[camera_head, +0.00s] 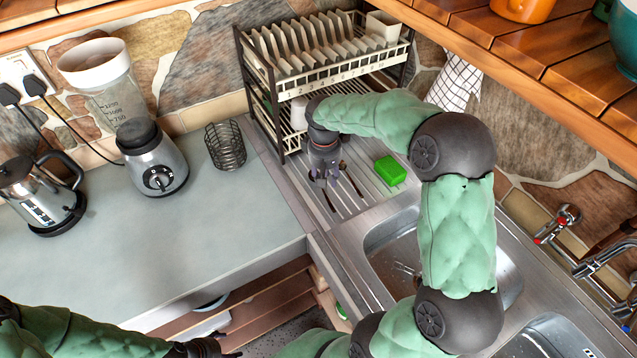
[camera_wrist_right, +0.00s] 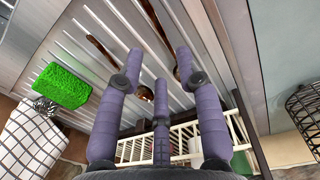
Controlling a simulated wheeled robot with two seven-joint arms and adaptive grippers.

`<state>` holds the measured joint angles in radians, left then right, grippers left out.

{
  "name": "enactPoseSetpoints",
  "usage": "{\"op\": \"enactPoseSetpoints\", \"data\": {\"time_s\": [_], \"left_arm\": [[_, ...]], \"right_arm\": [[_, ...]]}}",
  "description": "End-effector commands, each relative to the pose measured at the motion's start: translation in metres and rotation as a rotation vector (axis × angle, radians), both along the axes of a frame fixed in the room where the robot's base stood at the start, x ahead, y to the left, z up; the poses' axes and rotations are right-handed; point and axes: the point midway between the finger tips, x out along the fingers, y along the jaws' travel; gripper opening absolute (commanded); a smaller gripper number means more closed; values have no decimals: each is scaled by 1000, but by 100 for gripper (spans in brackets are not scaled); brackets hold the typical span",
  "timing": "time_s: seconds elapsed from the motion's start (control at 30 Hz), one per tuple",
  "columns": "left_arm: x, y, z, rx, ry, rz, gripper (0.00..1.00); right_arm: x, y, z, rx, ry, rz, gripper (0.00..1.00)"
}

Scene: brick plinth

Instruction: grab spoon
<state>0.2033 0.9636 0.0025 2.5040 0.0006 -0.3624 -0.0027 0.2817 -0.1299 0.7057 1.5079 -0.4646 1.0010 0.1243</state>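My right gripper (camera_head: 326,176) is low over the ribbed drainboard left of the sink. In the right wrist view its purple fingers (camera_wrist_right: 160,66) are spread apart with nothing between the tips. Thin brown wooden utensils lie on the drainboard around it. One brown handle (camera_wrist_right: 155,25) runs up beyond the fingers, and another (camera_wrist_right: 102,50) lies left of them. A rounded brown end (camera_wrist_right: 145,92) shows between the fingers. Which of these is the spoon I cannot tell, as the fingers hide parts. My left gripper (camera_head: 205,348) is at the bottom left edge, partly cut off.
A dish rack (camera_head: 330,73) with plates stands just behind the right gripper. A green sponge (camera_head: 390,171) lies to its right. A wire holder (camera_head: 226,146), blender (camera_head: 150,160) and kettle (camera_head: 40,195) stand on the left counter. The sink (camera_head: 395,250) is in front.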

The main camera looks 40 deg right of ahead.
Motion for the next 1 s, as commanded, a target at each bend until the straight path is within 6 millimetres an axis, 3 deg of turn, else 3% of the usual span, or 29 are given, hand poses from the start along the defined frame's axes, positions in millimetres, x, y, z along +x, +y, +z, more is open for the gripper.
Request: {"op": "enactPoseSetpoints", "data": {"time_s": [0.03,0.33,0.6,0.87,1.0], "left_arm": [[0,0,-3,0,0,0,70],[0,0,-9,0,-1,-1,70],[0,0,-21,0,-1,-1,70],[0,0,-21,0,-1,-1,70],[0,0,-21,0,-1,-1,70]], "right_arm": [[-1,0,-11,1,4,0,36],[-2,0,-32,0,2,0,36],[-5,1,-68,0,1,0,36],[-5,1,-72,0,0,0,36],[-5,1,-72,0,0,0,2]]}}
